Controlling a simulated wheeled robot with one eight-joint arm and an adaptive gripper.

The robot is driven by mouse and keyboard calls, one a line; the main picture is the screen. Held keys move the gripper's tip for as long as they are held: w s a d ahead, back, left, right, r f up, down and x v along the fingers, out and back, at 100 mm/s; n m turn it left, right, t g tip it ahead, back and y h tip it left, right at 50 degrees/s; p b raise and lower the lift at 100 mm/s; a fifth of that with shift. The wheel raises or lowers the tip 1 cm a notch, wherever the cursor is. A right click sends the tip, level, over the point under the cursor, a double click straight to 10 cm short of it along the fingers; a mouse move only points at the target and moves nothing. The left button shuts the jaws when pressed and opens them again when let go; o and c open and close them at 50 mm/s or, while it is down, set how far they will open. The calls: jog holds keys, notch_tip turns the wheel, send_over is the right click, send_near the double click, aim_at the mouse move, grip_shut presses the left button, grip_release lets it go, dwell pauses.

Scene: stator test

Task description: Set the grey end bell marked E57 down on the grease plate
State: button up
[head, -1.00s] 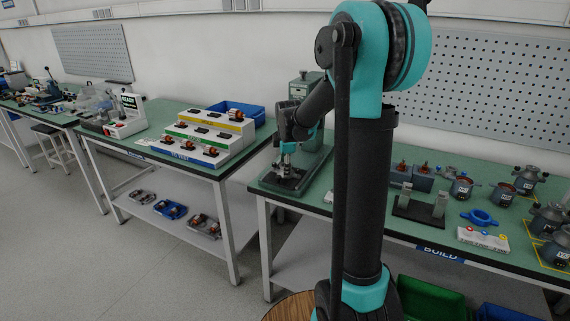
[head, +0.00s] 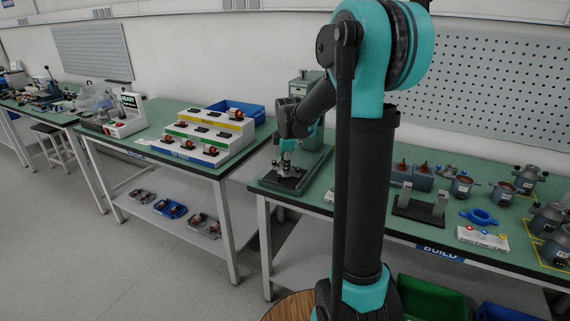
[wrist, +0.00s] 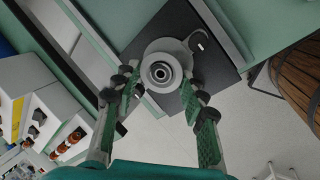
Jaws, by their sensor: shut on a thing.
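A grey round end bell (wrist: 150,53) with a central bore shows in the wrist view between the fingertips of my gripper (wrist: 160,84). My gripper is shut on it. No E57 marking can be read. A dark flat plate (wrist: 152,27), which looks like the grease plate, lies behind and below the end bell. I cannot tell whether the two touch. In the head view my gripper (head: 287,164) points down over this dark plate (head: 276,183) at the left end of the build bench. The end bell is too small to make out clearly there.
A green press-like stand (head: 305,86) rises behind the plate. A tiered rack (head: 207,137) with small parts stands on the bench to the left. The bench's front edge is close.

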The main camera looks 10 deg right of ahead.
jog(key=shift+r, duration=0.3)
grip_shut()
jog(key=shift+r, duration=1.4)
